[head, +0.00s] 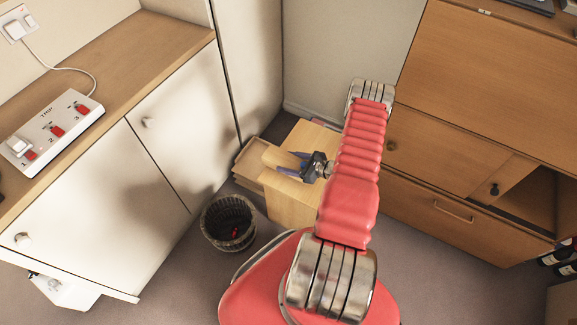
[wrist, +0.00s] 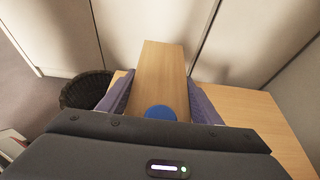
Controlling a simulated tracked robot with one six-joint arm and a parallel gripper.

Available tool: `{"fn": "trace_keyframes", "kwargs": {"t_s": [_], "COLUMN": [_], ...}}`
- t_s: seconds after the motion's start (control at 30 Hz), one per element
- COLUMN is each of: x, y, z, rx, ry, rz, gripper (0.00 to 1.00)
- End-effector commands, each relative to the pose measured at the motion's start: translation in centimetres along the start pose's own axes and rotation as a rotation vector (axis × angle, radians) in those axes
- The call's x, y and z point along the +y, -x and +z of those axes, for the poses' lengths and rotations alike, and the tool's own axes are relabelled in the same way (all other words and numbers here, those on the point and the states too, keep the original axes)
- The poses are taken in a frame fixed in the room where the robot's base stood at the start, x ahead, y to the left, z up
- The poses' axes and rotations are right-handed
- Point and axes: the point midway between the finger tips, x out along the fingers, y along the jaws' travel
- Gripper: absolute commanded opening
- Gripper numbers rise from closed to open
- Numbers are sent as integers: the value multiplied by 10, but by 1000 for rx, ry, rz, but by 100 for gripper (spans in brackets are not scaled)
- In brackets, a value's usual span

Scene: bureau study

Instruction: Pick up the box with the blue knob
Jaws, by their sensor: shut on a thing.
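The light wooden box (wrist: 162,72) with a round blue knob (wrist: 160,112) is between my gripper's fingers in the wrist view, knob end nearest the camera. My gripper (wrist: 160,95) is shut on the box, one purple-blue finger on each side. In the head view my gripper (head: 291,162) is over a low wooden stand (head: 291,203), and part of the box (head: 274,157) shows beyond the fingers. The blue knob is hidden in the head view. I cannot tell whether the box touches the stand.
A dark wicker basket (head: 229,222) with something red inside stands on the floor left of the stand. White cupboards (head: 170,135) are on the left, under a wooden counter with a switch box (head: 52,130). A wooden bureau (head: 480,90) is on the right.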

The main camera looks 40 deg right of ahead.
Motion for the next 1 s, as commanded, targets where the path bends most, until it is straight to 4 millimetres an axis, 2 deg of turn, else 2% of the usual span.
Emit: {"fn": "trace_keyframes", "kwargs": {"t_s": [0.2,0.43,0.63,1.0], "x": [-1,-1,-1,-1], "y": [13,24,27,27], "z": [32,57,66,66], "rx": [-2,-1,-1,-1], "ry": [2,2,0,1], "rz": [-1,-1,-1,-1], "gripper": [25,25,25,25]}}
